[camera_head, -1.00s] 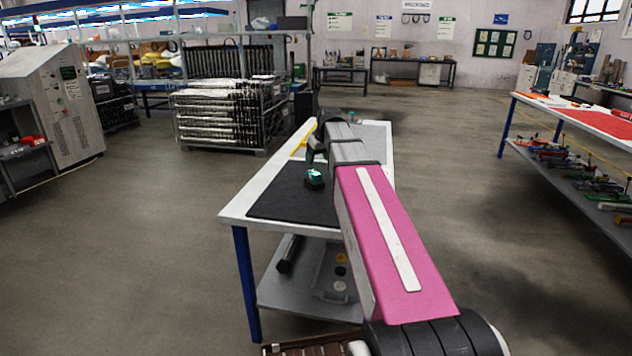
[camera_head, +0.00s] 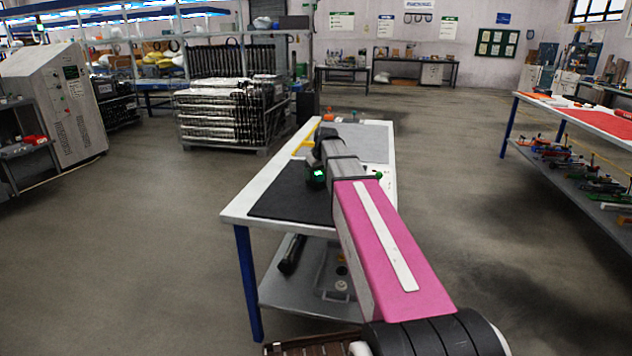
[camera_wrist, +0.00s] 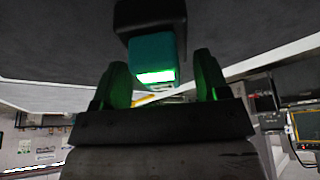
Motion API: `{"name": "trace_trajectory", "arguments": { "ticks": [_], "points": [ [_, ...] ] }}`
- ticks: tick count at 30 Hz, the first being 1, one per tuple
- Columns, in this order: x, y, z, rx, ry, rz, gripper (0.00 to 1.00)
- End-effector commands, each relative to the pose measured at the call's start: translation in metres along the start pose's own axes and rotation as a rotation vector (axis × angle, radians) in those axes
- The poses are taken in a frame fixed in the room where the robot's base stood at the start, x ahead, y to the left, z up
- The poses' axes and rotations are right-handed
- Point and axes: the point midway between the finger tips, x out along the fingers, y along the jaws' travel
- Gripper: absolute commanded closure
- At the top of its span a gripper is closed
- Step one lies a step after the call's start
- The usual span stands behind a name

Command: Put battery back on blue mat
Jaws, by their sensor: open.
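My gripper (camera_wrist: 160,66) is open in the wrist view, its two fingers lit green and set apart. A teal and black block (camera_wrist: 152,50), likely the battery, shows just past the fingertips, with a bright green glow at its near end. It lines up with the gap; I cannot tell whether it is between the fingers. In the head view, a green glow (camera_head: 318,175) shows at my gripper over the dark mat (camera_head: 280,203). A lighter grey mat (camera_head: 370,140) covers the table's far part. No mat looks clearly blue.
The white table (camera_head: 236,213) has a lower shelf (camera_head: 290,297) with a dark cylinder and a grey tray. A yellow item (camera_head: 304,142) lies along the left edge, and a small green item (camera_head: 378,175) shows near the right edge. Another table (camera_head: 540,103) stands at right.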

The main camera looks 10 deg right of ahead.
Motion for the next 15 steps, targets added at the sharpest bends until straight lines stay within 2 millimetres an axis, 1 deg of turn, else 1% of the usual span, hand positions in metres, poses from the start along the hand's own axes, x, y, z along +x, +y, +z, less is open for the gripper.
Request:
{"name": "trace_trajectory", "arguments": {
  "ticks": [1, 2, 3, 5, 6, 7, 8, 9, 15],
  "points": [
    [-0.0001, 0.0, 0.0001, 0.0, 0.0, 0.0, 0.32],
    [-0.0001, 0.0, 0.0001, 0.0, 0.0, 0.0, 0.42],
    [-0.0002, 0.0, 0.0001, 0.0, 0.0, 0.0, 0.55],
    [-0.0001, 0.0, 0.0002, 0.0, -0.001, 0.0, 0.74],
    [-0.0001, 0.0, 0.0003, 0.0, -0.001, 0.0, 0.87],
    [-0.0001, 0.0, 0.0003, 0.0, -0.001, 0.0, 0.97],
    [-0.0001, 0.0, 0.0003, 0.0, -0.001, 0.0, 0.97],
    [-0.0003, 0.0, 0.0001, 0.0, 0.0, 0.0, 1.0],
    [-0.0004, 0.0, 0.0002, 0.0, -0.001, 0.0, 1.0]
  ]
}}
